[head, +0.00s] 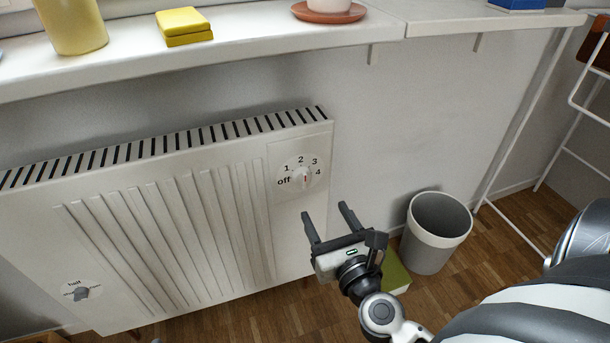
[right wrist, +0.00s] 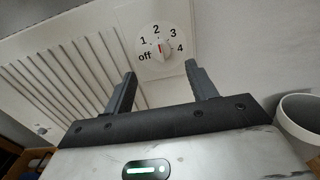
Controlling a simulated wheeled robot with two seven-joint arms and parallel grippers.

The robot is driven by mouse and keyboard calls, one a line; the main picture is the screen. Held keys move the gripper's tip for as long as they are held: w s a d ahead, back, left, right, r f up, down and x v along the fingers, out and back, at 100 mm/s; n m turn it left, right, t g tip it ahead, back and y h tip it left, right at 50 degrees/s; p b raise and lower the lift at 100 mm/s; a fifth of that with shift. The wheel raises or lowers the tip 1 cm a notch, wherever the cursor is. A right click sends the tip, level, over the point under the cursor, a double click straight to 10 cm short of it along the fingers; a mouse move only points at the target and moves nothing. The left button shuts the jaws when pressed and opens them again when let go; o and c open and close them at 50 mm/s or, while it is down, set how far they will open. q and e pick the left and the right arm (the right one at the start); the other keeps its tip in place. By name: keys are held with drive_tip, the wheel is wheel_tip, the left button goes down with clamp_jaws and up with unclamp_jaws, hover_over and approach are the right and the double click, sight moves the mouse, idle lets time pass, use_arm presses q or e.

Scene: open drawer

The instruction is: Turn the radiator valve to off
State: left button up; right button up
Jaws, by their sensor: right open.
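The radiator valve (head: 304,180) is a small pale knob with a red mark, on the upper right of the white radiator (head: 235,160). Its dial reads off, 1, 2, 3, 4; the red mark points up, roughly toward 2. The knob also shows in the right wrist view (right wrist: 164,50), beyond the fingertips. My right gripper (head: 325,211) is open and empty, below and right of the knob in the head view, apart from it. My left gripper is not in view.
A second grey knob (head: 81,293) marked "half" is at the radiator's lower left. A white sill (head: 250,33) above holds a yellow pot (head: 72,25), yellow sponges (head: 184,26) and a saucer (head: 329,13). A grey bin (head: 436,240) and green object (head: 396,275) stand right.

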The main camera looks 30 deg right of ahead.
sight(305, 178)
drive_tip(key=p+x, duration=0.1)
drive_tip(key=x, duration=1)
drive_tip(key=shift+r+p, duration=0.1)
drive_tip(key=shift+p, duration=0.3)
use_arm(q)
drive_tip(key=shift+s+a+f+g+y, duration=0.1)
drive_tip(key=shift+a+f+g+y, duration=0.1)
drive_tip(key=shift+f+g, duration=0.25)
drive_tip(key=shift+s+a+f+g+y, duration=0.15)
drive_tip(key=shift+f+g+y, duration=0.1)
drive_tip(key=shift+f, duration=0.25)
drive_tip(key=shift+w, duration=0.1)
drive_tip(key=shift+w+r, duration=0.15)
use_arm(e)
drive_tip(key=shift+a, duration=0.1)
drive_tip(key=c, duration=1)
